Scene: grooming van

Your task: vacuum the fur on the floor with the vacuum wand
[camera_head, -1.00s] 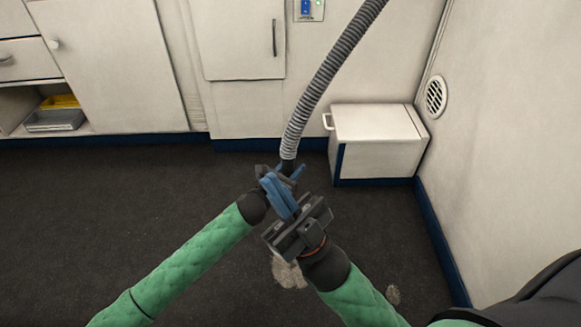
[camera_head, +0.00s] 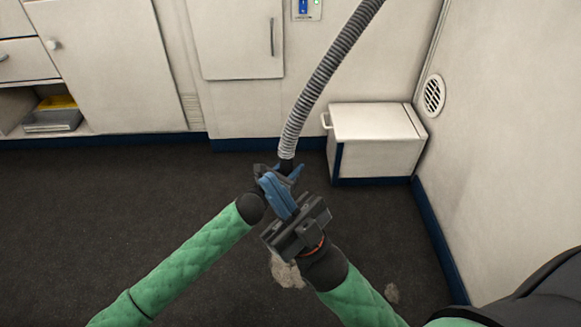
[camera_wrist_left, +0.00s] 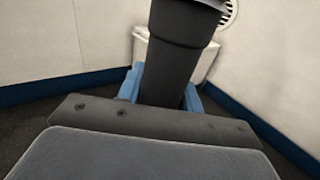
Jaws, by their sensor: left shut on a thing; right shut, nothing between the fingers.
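The vacuum wand shows as a black tube (camera_wrist_left: 178,52) in the left wrist view, between the blue fingers of my left gripper (camera_wrist_left: 165,88). In the head view my left gripper (camera_head: 284,170) is shut on it, just below the ribbed grey hose (camera_head: 320,75). My right gripper (camera_head: 268,183) is shut and empty, crossing close in front of the left one; I cannot tell whether they touch. The wand's lower end is hidden behind my grippers. A pale fur patch (camera_head: 287,272) lies on the dark floor, partly hidden by my right wrist.
A white box with a handle (camera_head: 375,135) stands in the back right corner. White cabinets (camera_head: 115,65) line the back, with a grey tray (camera_head: 53,121) on a low shelf. A white wall (camera_head: 510,130) bounds the right. The dark floor (camera_head: 100,210) is clear at left.

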